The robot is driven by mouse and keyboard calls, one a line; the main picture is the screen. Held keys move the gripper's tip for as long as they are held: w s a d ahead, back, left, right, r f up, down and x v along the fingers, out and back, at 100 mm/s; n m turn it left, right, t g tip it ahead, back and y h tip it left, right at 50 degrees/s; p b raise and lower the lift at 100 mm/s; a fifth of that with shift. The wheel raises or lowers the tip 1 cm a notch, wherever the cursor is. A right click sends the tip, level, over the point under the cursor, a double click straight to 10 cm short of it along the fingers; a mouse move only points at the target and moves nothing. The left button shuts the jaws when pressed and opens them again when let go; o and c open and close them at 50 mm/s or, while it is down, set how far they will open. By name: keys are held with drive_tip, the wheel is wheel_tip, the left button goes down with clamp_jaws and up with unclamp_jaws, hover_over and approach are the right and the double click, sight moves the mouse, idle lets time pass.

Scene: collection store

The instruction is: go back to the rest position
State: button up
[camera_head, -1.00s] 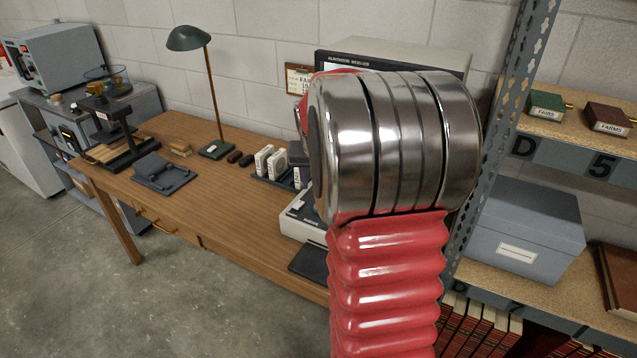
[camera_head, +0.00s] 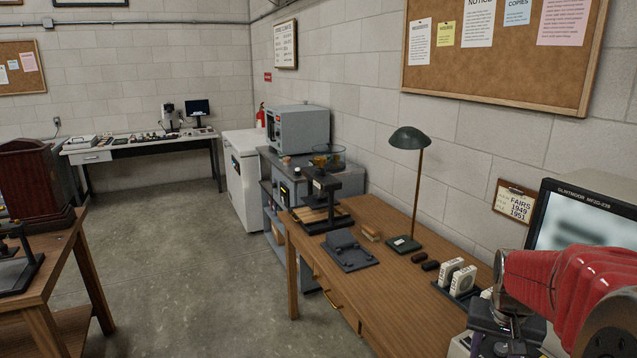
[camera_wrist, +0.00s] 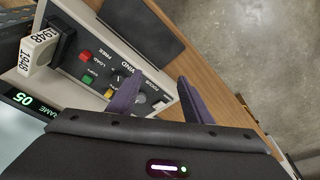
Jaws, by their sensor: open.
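My gripper (camera_wrist: 160,92) is open in the wrist view, its two purple fingers apart with nothing between them. It is over the control panel (camera_wrist: 95,68) of a microfilm reader, which has red, green and yellow buttons and a wind knob. I cannot tell how far above the panel the fingers are. In the head view my red arm reaches in at the lower right, in front of the reader (camera_head: 592,207), and hides much of it.
A wooden desk (camera_head: 400,290) holds a green lamp (camera_head: 408,138), a dark grey device (camera_head: 348,250) and white film boxes (camera_head: 450,272). A second wooden table (camera_head: 62,275) stands at left. Open concrete floor (camera_head: 190,260) lies between them. A wall stands behind the desk.

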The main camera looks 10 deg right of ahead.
drive_tip(key=s+a+r+n+t, duration=0.1)
drive_tip(key=s+a, duration=0.3)
drive_tip(key=a, duration=0.4)
drive_tip(key=s+a+r+n+t+y, duration=0.1)
drive_tip(key=s+a+r+n, duration=0.2)
drive_tip(key=a, duration=0.6)
drive_tip(key=s+a+r+n+t, duration=0.1)
drive_tip(key=s+a+r+n, duration=0.1)
drive_tip(key=s+a+r, duration=0.2)
drive_tip(key=s+a, duration=0.2)
drive_tip(key=a, duration=0.2)
drive_tip(key=shift+s+a+n+t+y, duration=0.15)
drive_tip(key=shift+n+t+y, duration=0.15)
drive_tip(key=shift+n+y, duration=0.1)
drive_tip(key=shift+r, duration=0.1)
drive_tip(key=shift+c, duration=0.5)
